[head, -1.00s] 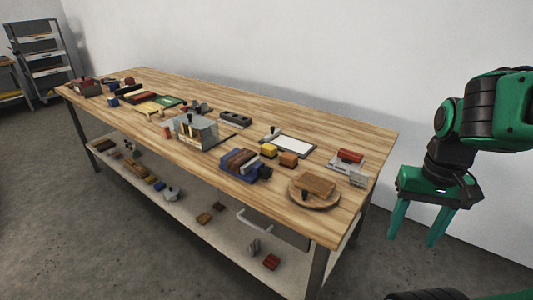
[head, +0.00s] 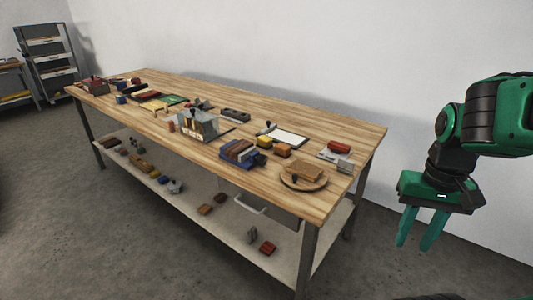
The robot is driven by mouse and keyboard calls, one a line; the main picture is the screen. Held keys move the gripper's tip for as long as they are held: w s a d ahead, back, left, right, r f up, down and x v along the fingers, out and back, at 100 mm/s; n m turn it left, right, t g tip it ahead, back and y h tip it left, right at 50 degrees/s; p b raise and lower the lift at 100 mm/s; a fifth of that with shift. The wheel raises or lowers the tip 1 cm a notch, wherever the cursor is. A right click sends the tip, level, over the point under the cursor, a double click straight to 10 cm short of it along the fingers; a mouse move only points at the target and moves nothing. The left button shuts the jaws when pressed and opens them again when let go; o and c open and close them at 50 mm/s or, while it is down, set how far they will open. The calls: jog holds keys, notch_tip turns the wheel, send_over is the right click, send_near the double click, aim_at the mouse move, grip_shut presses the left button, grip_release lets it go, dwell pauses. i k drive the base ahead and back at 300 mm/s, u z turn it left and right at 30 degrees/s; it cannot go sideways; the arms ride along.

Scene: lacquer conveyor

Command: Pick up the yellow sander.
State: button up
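A small yellow block (head: 265,142), which looks like the yellow sander, sits on the wooden bench top (head: 330,124). It stands right of the middle of the bench, between a stack of blue and brown blocks and an orange block (head: 282,150). My gripper (head: 413,247) hangs in the air to the right of the bench, well apart from the block. Its two green fingers point down, spread apart with nothing between them.
A round wooden tray (head: 304,184) with a brown block lies near the bench's right end. The lower shelf (head: 225,222) holds several blocks. Floor in front is clear.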

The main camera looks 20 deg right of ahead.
aim_at(265, 142)
jog(key=k, duration=0.65)
jog(key=u, duration=1.2)
jog(key=i, duration=2.25)
jog(key=z, duration=1.8)
jog(key=i, duration=0.1)
jog(key=z, duration=0.45)
